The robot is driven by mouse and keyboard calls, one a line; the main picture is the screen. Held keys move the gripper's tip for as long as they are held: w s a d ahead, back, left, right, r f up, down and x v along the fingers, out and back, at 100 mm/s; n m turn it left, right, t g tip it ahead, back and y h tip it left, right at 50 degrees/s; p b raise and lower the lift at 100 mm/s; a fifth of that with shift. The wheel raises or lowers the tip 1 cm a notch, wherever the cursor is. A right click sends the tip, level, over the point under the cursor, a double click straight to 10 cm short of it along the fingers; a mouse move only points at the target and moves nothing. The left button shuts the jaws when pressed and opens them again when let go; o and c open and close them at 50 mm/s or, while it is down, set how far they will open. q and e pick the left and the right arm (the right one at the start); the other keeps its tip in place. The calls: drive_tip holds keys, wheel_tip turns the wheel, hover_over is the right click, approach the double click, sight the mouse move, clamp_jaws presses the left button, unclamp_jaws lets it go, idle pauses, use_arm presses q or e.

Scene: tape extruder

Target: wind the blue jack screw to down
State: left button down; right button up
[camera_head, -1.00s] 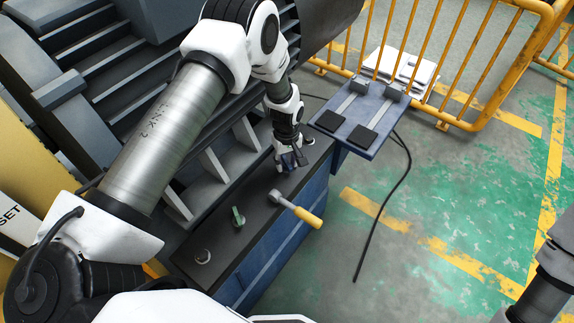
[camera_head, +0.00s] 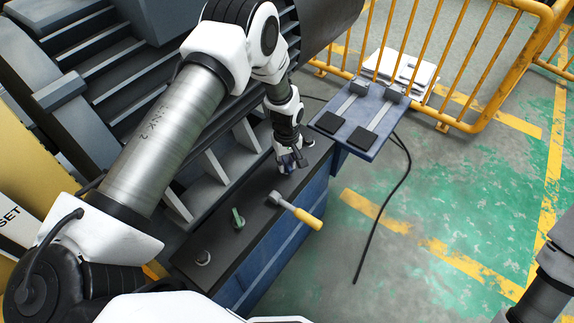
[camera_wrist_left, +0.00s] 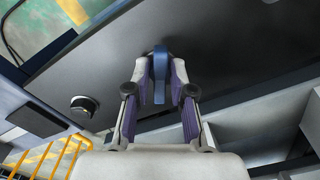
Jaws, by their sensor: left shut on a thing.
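The blue jack screw (camera_wrist_left: 160,72) stands out from the dark top of the machine base in the left wrist view. It shows as a narrow blue piece between my fingertips. My left gripper (camera_wrist_left: 160,92) is shut on it, with a finger on each side. In the head view my left gripper (camera_head: 289,162) points down at the far part of the dark ledge (camera_head: 224,246). There the fingers hide most of the screw.
A small dark knob (camera_head: 308,140) is just beyond my gripper. A blue side table (camera_head: 360,128) and yellow railing (camera_head: 450,70) stand right.

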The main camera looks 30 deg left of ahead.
use_arm(q)
drive_tip(key=shift+r+n+p, duration=0.15)
drive_tip(key=shift+n+p, duration=0.5)
drive_tip(key=shift+n, duration=0.25)
drive_tip(key=shift+n+p, duration=0.5)
drive_tip(key=shift+n, duration=1)
